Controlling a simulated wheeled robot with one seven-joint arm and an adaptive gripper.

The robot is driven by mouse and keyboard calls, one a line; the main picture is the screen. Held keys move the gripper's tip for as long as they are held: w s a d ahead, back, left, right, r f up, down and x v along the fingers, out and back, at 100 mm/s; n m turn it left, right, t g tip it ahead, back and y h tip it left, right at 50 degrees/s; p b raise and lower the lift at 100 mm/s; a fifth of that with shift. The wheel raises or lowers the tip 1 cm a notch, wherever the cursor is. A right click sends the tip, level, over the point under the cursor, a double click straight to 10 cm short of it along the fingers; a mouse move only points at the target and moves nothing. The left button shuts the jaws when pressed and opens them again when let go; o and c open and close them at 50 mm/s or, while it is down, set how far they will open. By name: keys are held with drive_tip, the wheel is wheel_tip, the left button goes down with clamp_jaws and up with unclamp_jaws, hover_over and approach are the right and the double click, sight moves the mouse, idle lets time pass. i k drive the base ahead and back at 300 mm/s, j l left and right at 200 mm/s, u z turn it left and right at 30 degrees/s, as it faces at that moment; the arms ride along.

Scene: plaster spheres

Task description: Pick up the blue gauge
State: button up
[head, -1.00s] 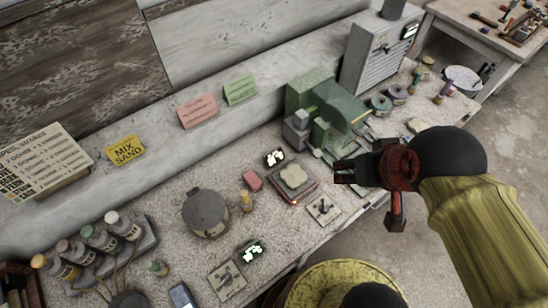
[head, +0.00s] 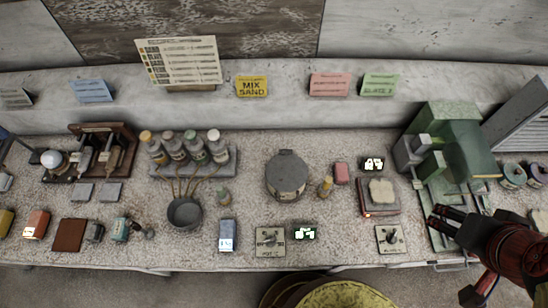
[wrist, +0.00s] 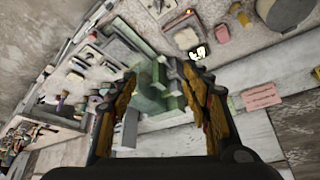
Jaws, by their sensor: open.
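The blue gauge (head: 227,234) is a small blue block with a pale label or display at its lower end. It lies near the front edge of the bench in the head view, left of a switch plate (head: 270,241). I cannot make it out in the wrist view. My gripper (head: 436,222) is at the right of the head view, far to the right of the gauge, near the green machine (head: 455,150). In the wrist view my gripper (wrist: 160,84) has its fingers spread with nothing held between them.
A dark bowl (head: 184,213) with tubes stands left of the gauge. A round grey pot (head: 287,175), a lit green display (head: 305,233) and a second switch plate (head: 390,238) lie to its right. Orange (head: 36,224) and yellow (head: 5,222) blocks lie far left.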

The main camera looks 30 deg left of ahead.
sight(227, 231)
drive_tip(key=k+u, duration=0.3)
drive_tip(key=k, duration=0.15)
drive_tip(key=u, duration=1.8)
drive_tip(key=z, duration=1.75)
drive_tip(key=k+j+u, duration=0.1)
drive_tip(key=u, duration=0.35)
drive_tip(key=j+u, duration=0.25)
drive_tip(key=u, duration=0.15)
drive_tip(key=k+j+u, duration=0.1)
drive_tip(key=u, duration=0.35)
drive_tip(key=j, duration=0.1)
